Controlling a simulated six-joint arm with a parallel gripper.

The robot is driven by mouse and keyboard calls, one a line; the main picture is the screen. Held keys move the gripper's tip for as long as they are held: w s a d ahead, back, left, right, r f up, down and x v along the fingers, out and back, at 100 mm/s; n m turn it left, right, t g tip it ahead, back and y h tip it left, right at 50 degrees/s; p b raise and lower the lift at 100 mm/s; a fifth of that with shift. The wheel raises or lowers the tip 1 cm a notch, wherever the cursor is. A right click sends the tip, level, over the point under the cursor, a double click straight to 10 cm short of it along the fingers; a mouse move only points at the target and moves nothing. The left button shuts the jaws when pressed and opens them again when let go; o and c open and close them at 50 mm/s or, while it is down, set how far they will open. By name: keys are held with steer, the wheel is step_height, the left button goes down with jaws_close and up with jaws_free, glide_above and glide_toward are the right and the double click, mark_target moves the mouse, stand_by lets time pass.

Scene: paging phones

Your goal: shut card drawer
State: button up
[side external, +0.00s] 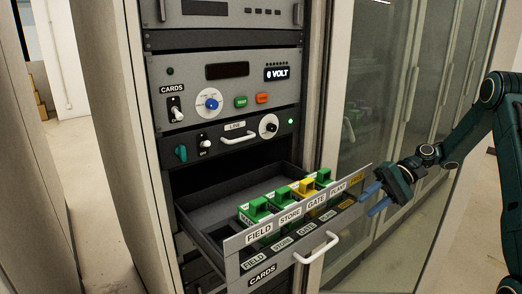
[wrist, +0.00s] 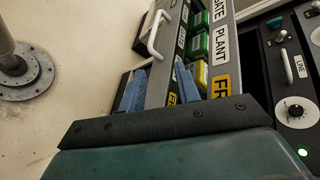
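The card drawer (side external: 234,244) is pulled out of the rack in the side external view. Its front carries name labels, a "CARDS" label and a white handle (side external: 317,249). Several green cards (side external: 260,211) and a yellow card (side external: 304,189) stand inside. My gripper (side external: 372,198) is at the right end of the drawer front. In the wrist view my gripper (wrist: 160,90) has its blue fingers spread, with the edge of a grey drawer panel showing between them. I cannot tell whether they touch it. The handle also shows in the wrist view (wrist: 158,33).
The rack panel (side external: 230,92) with knobs and buttons stands above the drawer, and a panel with a small handle (side external: 239,139) is just over the opening. Glass-doored cabinets (side external: 385,100) stand to the right. Open floor shows at the left.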

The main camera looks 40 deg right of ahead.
mark_target(329, 247)
steer(key=s+f+y, duration=0.1)
steer(key=s+a+f+m+t+y, duration=0.1)
steer(key=f, duration=0.1)
steer(key=s+f+y, duration=0.1)
steer(key=shift+a+f+m+t, duration=0.25)
steer(key=shift+f+m+t, duration=0.05)
steer(key=shift+f+m, duration=0.1)
steer(key=shift+w+a, duration=0.1)
steer(key=x, duration=1.3)
steer(key=shift+w+a+f, duration=0.1)
steer(key=shift+a, duration=0.15)
jaws_close()
